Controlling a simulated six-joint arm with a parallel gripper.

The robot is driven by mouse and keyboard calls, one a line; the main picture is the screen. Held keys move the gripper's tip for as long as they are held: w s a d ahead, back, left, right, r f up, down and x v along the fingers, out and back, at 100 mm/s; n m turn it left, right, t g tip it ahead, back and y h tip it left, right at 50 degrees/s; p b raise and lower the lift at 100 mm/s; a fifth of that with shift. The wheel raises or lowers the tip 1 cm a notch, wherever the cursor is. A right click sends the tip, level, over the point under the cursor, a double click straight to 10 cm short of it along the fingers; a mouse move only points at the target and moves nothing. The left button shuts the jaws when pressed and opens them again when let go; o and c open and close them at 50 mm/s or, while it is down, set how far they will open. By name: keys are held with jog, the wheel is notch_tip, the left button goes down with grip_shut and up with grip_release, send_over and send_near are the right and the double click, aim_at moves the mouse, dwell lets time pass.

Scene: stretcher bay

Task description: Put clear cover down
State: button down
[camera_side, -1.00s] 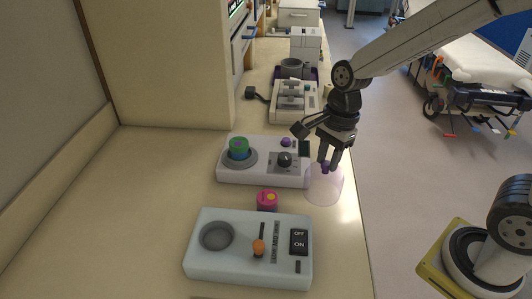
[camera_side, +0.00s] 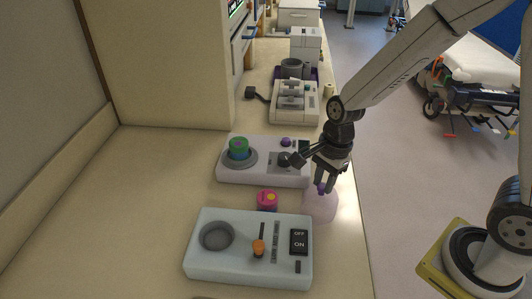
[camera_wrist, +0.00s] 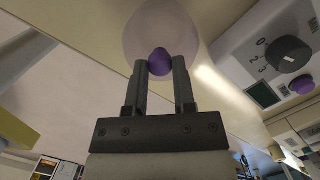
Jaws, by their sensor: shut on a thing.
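The clear cover (camera_side: 320,208) is a see-through, faintly pink dome with a purple knob on top. My gripper (camera_side: 322,186) is shut on that knob. The cover is at the right edge of the bench, right of the pink pot and in front of the white device with the green-topped pot. In the wrist view the purple knob (camera_wrist: 160,62) sits between my fingertips, with the clear dome (camera_wrist: 160,28) beyond it. I cannot tell whether the cover's rim touches the bench.
The white device (camera_side: 232,172) holds a green-topped pot (camera_side: 238,149). A pink pot (camera_side: 267,200) stands between it and the nearer white device (camera_side: 205,265) with an orange knob. More equipment (camera_side: 294,103) stands farther back. The bench's left side is clear.

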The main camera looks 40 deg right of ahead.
jog(key=shift+f, duration=0.2)
jog(key=shift+c, duration=2.2)
grip_release()
notch_tip(320, 180, up, 12)
jog(key=d, duration=0.1)
jog(key=shift+d, duration=0.4)
jog(key=shift+f, duration=0.1)
jog(key=s+d+f+n+t+h, duration=0.1)
jog(key=f+n, duration=0.8)
jog(key=n, duration=0.9)
jog(key=s+d+t, duration=0.1)
jog(key=s+d, duration=0.1)
jog(key=s, duration=0.1)
jog(key=shift+s+d+t+h, duration=0.15)
jog(key=shift+t+h, duration=0.15)
jog(key=shift+h, duration=0.1)
